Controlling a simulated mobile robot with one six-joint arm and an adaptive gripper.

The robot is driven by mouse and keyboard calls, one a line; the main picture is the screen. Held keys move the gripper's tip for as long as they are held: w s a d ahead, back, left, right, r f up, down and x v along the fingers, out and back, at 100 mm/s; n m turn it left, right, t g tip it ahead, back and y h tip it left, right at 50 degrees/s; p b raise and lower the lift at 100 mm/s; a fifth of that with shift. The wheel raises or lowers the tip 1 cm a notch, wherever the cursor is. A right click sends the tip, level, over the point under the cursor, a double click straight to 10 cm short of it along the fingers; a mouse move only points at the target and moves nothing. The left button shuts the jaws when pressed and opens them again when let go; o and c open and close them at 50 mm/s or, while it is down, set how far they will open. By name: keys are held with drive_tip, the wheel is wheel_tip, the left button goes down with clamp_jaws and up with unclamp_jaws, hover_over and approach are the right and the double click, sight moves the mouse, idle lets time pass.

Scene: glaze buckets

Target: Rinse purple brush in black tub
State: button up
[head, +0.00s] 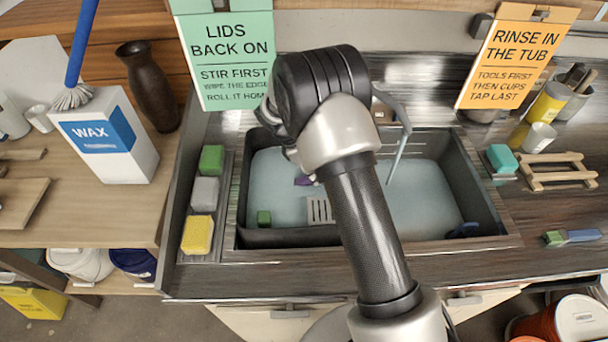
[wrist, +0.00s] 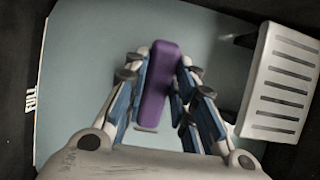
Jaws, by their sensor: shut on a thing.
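The black tub (head: 480,185) sits sunk in the counter and holds pale blue-grey water (head: 420,208). In the wrist view my gripper (wrist: 160,62) is shut on the purple brush (wrist: 158,90), which lies lengthwise between the blue-padded fingers. Its bristles cannot be made out. In the head view a small bit of the purple brush (head: 303,181) shows inside the tub's outline, left of my arm. My arm hides most of the gripper there. I cannot tell whether the brush touches the water.
A grey slotted piece (head: 319,210) is near the gripper; it also shows in the wrist view (wrist: 283,85). Sponges (head: 197,235) line the left ledge.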

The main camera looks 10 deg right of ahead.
drive_tip(key=shift+w+d+p, duration=0.5)
drive_tip(key=shift+w+p, duration=0.35)
drive_tip(key=shift+w, duration=1.85)
drive_tip(key=s+a+p, duration=0.1)
drive_tip(key=s, duration=0.6)
drive_tip(key=shift+a+p, duration=0.2)
drive_tip(key=shift+p, duration=0.1)
wheel_tip(320, 180, up, 11)
drive_tip(key=p, duration=0.7)
drive_tip(key=shift+f+p, duration=0.15)
drive_tip(key=shift+p, duration=0.2)
idle(0.4)
